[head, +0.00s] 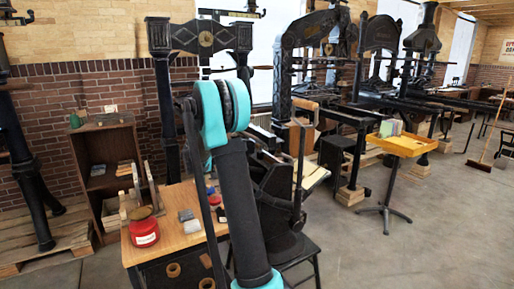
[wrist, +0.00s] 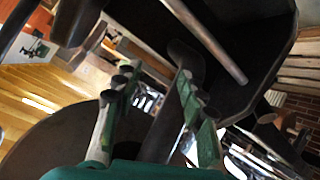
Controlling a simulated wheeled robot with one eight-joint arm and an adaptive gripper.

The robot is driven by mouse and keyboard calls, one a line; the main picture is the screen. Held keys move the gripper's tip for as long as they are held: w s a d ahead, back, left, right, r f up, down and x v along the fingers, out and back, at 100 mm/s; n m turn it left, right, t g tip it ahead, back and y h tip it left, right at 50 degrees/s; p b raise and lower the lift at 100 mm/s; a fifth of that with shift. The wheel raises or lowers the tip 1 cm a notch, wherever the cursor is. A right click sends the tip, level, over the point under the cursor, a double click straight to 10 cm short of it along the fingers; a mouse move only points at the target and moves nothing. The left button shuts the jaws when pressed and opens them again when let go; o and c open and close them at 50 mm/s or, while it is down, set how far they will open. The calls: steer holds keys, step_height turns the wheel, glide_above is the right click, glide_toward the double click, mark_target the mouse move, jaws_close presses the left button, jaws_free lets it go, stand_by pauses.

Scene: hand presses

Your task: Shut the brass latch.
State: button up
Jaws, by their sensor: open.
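I cannot make out a brass latch for certain in either view. My gripper (wrist: 156,82) shows in the wrist view with its two green-and-grey fingers spread apart and nothing clearly held between them. A dark curved bar (wrist: 183,62) runs behind and partly between the fingers; I cannot tell whether they touch it. A brownish rod (wrist: 205,40) slants across a black panel beyond the fingertips. In the head view my arm rises in front of a black hand press (head: 270,180), and the gripper is not visible there.
A wooden desk (head: 172,238) with a red tin (head: 144,228) stands left of my arm. A wooden shelf (head: 104,160) is behind it. A yellow tray (head: 400,145) on a stand is at right, with open floor around it. More presses (head: 380,50) line the back.

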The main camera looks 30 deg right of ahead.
mark_target(257, 146)
steer(key=w+d+r+m+g+h, duration=0.1)
steer(key=w+d+m+h, duration=0.2)
steer(key=w, duration=0.4)
steer(key=w+d+m+h, duration=0.2)
steer(key=w+m+h, duration=0.1)
steer(key=w, duration=0.4)
steer(key=d, duration=1.2)
steer(key=shift+w+r, duration=0.15)
steer(key=shift+w, duration=0.1)
steer(key=shift+c, duration=0.5)
jaws_close()
